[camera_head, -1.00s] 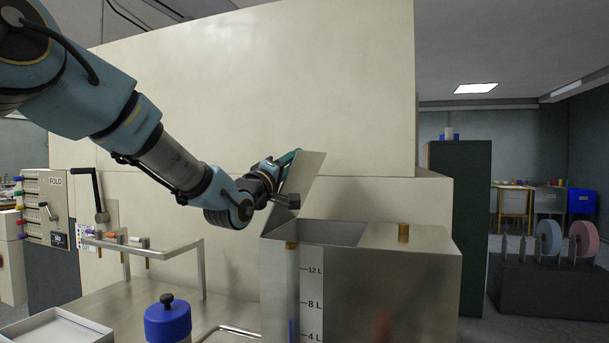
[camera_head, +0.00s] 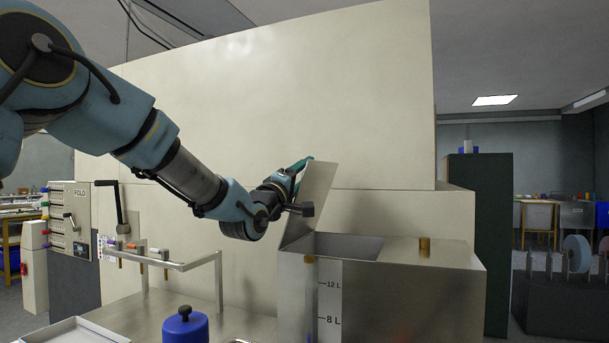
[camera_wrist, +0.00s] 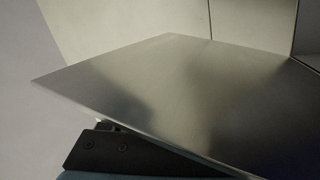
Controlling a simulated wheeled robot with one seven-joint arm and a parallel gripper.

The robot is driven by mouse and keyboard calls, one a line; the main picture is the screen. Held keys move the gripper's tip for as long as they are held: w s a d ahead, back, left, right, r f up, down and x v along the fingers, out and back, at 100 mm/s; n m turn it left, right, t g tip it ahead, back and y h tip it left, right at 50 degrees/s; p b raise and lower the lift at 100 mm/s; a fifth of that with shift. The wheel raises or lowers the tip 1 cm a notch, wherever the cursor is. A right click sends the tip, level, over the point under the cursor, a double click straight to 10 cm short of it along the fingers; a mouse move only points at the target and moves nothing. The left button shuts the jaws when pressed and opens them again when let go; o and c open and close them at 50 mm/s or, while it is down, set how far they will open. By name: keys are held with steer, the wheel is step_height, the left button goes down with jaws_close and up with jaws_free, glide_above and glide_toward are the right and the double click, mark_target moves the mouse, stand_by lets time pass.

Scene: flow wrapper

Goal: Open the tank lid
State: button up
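The steel tank (camera_head: 400,275) stands right of the middle in the head view, with litre marks on its front. Its lid (camera_head: 316,196) is raised and tilted up steeply, leaving a dark opening (camera_head: 345,246) in the top. My gripper (camera_head: 300,178) is behind the lid's upper left side, and the lid partly hides it. In the wrist view the lid (camera_wrist: 190,95) fills most of the picture, with a dark part of my gripper below its edge. The fingertips are hidden, so I cannot tell whether they hold the lid.
A blue container with a black knob (camera_head: 186,326) stands in front, left of the tank. A metal rack (camera_head: 165,262) and a panel marked FOLD (camera_head: 72,215) are further left. A large cream cabinet (camera_head: 270,110) rises behind.

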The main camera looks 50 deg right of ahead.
steer(key=shift+o, duration=0.2)
steer(key=shift+s+a+f, duration=0.1)
steer(key=shift+a+f, duration=0.2)
steer(key=shift+a, duration=0.15)
steer(key=b+v, duration=0.3)
steer(key=v, duration=0.6)
steer(key=shift+a, duration=0.35)
steer(key=shift+s, duration=0.1)
